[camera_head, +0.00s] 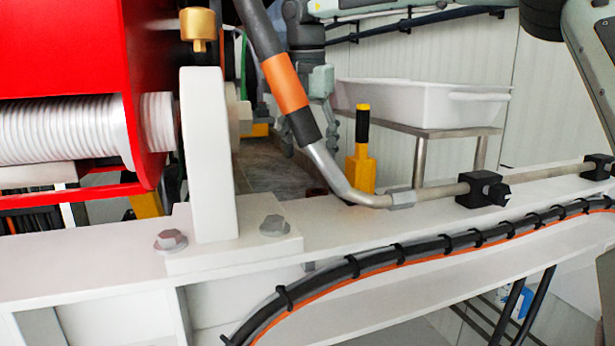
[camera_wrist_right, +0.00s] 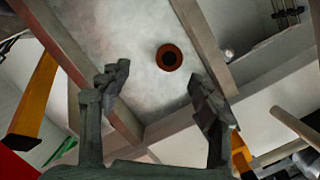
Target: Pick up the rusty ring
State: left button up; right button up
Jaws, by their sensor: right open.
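The rusty ring (camera_wrist_right: 169,57) lies flat on a pale, stained surface in the right wrist view, a reddish-brown ring with a dark hole. It appears beyond the fingertips, between the two fingers and slightly above their tips in the picture. My right gripper (camera_wrist_right: 160,92) is open and empty, apart from the ring. In the head view my right gripper (camera_head: 308,138) hangs behind a bent metal pipe, which partly hides it. A small dark red patch (camera_head: 316,190) beneath it, mostly hidden, may be the ring. My left gripper is not in view.
The bent pipe (camera_head: 322,160) with an orange band crosses before the gripper. A yellow post (camera_head: 361,172) stands to its right. A white tub (camera_head: 425,103) sits on a metal stand behind. A white beam (camera_head: 380,235) with cables runs across the front; red machinery (camera_head: 75,50) fills the left.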

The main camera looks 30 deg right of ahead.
aim_at(317, 192)
jog(key=shift+s+d+f+g, duration=0.1)
jog(key=shift+s+g, duration=0.2)
jog(key=shift+f, duration=0.4)
jog(key=f, duration=0.3)
jog(key=d+f+p, duration=0.1)
jog(key=f, duration=0.2)
jog(key=shift+w+d+f, duration=0.15)
jog(key=shift+d+f, duration=0.05)
jog(key=shift+f, duration=0.1)
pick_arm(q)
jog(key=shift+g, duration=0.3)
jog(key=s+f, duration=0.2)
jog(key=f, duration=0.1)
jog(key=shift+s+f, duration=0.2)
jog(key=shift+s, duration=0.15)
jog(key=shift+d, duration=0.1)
pick_arm(e)
jog(key=shift+c, duration=0.6)
jog(key=c, duration=1.1)
